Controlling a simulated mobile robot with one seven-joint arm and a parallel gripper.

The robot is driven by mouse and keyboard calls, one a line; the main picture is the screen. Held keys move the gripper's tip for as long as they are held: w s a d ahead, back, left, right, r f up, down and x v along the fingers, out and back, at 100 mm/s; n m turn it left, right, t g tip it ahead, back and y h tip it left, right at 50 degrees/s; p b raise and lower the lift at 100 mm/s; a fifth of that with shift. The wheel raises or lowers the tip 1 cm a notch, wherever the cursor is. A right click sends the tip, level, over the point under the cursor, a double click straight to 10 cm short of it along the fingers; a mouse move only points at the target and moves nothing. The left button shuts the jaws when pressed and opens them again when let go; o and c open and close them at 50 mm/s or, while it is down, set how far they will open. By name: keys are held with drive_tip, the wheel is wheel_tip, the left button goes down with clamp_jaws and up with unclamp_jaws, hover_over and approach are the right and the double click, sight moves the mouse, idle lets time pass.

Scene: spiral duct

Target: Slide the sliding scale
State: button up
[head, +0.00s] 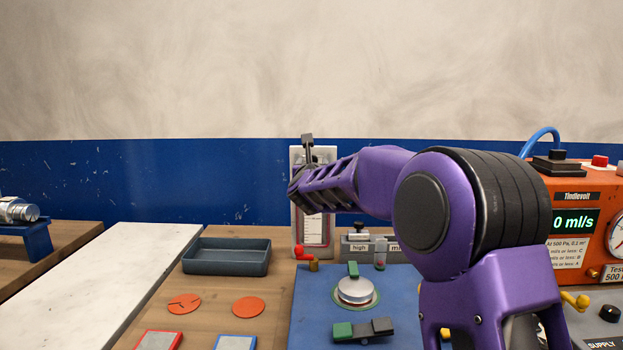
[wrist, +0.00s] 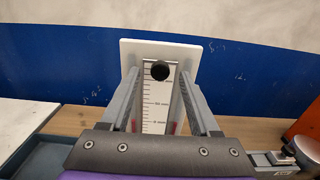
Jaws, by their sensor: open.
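The sliding scale is an upright white strip (head: 313,229) with dark graduation marks, on a pale backing board against the blue wall band. In the wrist view the scale (wrist: 156,102) shows between my fingers, with a round black knob (wrist: 160,70) near its top. My gripper (wrist: 160,84) is open, with one finger on each side of the scale and knob. I cannot tell whether either finger touches the knob. In the head view my gripper (head: 308,149) is at the upper part of the board, and my arm hides the board's middle.
A blue panel (head: 312,325) with a round metal disc (head: 356,290) and green-ended levers lies below. A grey tray (head: 226,257) stands to the left. An orange instrument box (head: 573,196) with a blue hose is at the right. A white slab (head: 105,265) is clear.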

drive_tip(key=s+b, duration=0.2)
drive_tip(key=s, duration=1.2)
drive_tip(key=shift+s, duration=0.3)
